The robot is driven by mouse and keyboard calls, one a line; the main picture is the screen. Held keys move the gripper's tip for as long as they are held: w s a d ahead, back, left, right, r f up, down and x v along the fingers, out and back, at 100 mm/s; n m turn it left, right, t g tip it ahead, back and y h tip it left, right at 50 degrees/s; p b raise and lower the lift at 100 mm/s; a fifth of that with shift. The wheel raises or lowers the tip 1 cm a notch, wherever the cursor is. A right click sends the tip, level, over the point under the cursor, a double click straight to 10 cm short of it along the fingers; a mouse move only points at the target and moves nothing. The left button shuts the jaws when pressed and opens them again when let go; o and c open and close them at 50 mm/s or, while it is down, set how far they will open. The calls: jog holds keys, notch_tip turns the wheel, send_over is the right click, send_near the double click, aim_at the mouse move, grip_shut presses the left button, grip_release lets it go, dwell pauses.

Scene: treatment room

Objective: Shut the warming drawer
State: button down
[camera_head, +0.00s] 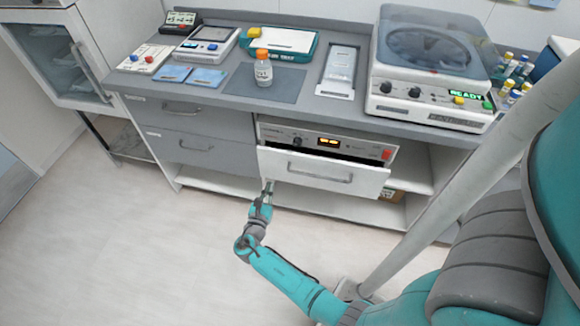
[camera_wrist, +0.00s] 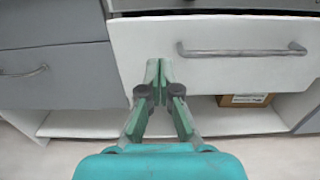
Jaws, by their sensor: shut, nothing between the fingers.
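The warming drawer (camera_head: 322,172) has a white front with a grey bar handle and stands partly pulled out below the counter. Its control panel with lit orange digits (camera_head: 328,141) shows above it, with a dark gap between. In the wrist view the drawer front (camera_wrist: 215,75) fills the upper right, with its handle (camera_wrist: 240,51) to the right of my fingers. My gripper (camera_head: 268,187) is shut and empty at the lower left part of the drawer front. Its fingertips (camera_wrist: 158,68) overlap the front in the wrist view; I cannot tell whether they touch it.
Grey drawers (camera_head: 195,148) to the left are closed. An open shelf (camera_wrist: 190,122) with a cardboard box (camera_wrist: 245,100) lies below the drawer. The counter holds a centrifuge (camera_head: 425,60) and a bottle (camera_head: 263,70). The floor (camera_head: 130,240) at left is clear.

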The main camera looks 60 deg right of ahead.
jog(key=s+d, duration=0.2)
jog(key=s, duration=0.7)
send_near(304, 159)
jog(key=x, duration=0.7)
jog(key=shift+d, duration=0.1)
jog(key=shift+x, duration=1.35)
jog(key=shift+r, duration=0.1)
